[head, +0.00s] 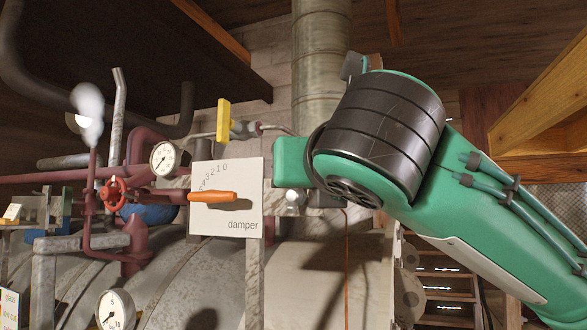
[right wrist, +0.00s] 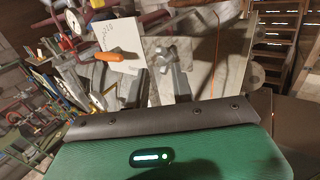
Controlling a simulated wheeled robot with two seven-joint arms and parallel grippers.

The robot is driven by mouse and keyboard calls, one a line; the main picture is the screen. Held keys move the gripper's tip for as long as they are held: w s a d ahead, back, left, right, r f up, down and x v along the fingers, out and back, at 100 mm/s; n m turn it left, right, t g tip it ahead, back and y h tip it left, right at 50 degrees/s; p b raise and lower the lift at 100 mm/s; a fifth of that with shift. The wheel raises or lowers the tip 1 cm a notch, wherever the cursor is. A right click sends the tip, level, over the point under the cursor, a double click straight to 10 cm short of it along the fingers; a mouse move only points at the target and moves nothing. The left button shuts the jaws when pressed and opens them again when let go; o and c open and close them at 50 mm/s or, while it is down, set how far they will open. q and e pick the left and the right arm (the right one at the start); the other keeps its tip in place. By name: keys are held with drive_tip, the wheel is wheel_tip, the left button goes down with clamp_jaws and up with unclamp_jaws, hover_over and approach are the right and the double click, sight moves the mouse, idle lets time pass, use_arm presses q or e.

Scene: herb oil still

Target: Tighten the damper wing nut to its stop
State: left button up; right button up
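The white damper plate (head: 243,180) carries a scale from 0 upward and the word "damper". Its orange handle (head: 212,197) points left, just below the high end of the scale. Handle (right wrist: 109,57) and plate (right wrist: 123,36) also show in the right wrist view. My right arm reaches in from the right. Its green hand (head: 293,162) is close beside the plate's right edge. Grey metal parts (right wrist: 170,62) lie ahead of the hand in the right wrist view; I cannot separate fingertips from wing nut there, or tell any grip. My left gripper is out of view.
A red valve wheel (head: 115,189), pipes and a round gauge (head: 165,158) stand left of the plate. A yellow lever (head: 223,120) is above it. A metal flue (head: 321,60) rises behind my arm. Wooden steps (head: 445,285) are at lower right.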

sight(294, 196)
drive_tip(key=w+a+p, duration=0.1)
drive_tip(key=w+p, duration=0.3)
drive_tip(key=w, duration=0.5)
drive_tip(key=shift+w+a, duration=0.15)
drive_tip(key=shift+a, duration=0.2)
clamp_jaws()
